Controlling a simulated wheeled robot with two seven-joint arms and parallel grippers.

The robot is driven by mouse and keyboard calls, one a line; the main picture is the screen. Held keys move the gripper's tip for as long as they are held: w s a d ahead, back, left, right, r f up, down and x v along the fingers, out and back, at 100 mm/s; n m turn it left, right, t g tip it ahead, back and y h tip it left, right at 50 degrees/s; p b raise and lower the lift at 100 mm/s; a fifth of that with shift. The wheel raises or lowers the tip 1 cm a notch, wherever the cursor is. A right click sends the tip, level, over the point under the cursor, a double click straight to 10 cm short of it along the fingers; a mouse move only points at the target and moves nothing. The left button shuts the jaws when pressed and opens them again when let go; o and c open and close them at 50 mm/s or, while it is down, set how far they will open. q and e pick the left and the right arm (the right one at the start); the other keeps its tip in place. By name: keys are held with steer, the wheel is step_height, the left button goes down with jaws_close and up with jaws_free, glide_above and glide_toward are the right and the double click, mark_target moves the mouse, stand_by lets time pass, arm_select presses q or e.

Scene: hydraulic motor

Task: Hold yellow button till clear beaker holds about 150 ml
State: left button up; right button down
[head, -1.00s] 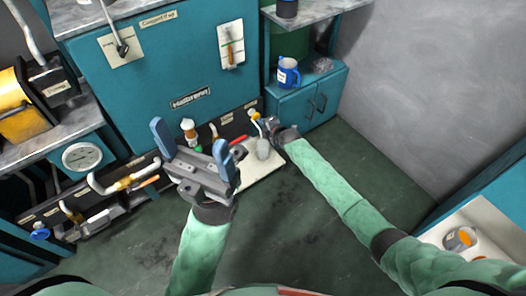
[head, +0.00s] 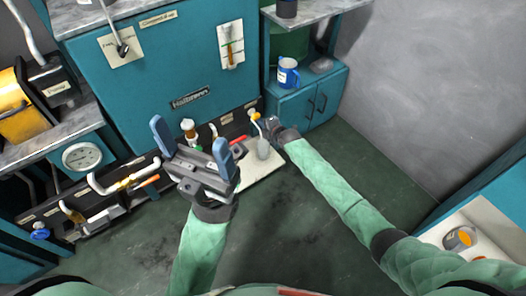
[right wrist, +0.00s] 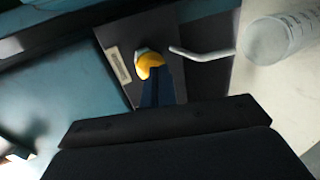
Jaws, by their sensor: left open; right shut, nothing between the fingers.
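The yellow button (head: 254,115) is on a dark panel low on the teal machine; it also shows in the right wrist view (right wrist: 150,62). The clear beaker (head: 263,150) stands on a pale tray beside it, and part of it shows in the right wrist view (right wrist: 268,42). A white spout (right wrist: 203,54) bends from the panel toward the beaker. My right gripper (right wrist: 156,88) is shut and empty, its fingertips at the button and seeming to touch it. The liquid level in the beaker cannot be made out. My left gripper (head: 190,150) is open and empty, in front of the machine.
Pipes and valves (head: 125,183) run along the machine's lower left, below a round gauge (head: 82,156). An orange-filled cup (head: 460,238) sits at the lower right. The middle floor is clear.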

steer(key=shift+w+a, duration=0.1)
steer(key=shift+w, duration=0.05)
stand_by(0.4)
steer(key=shift+w+a+b, duration=0.45)
steer(key=shift+w+b, duration=0.1)
steer(key=shift+w, duration=0.05)
stand_by(0.6)
stand_by(0.5)
stand_by(0.7)
stand_by(0.5)
stand_by(0.6)
stand_by(2.9)
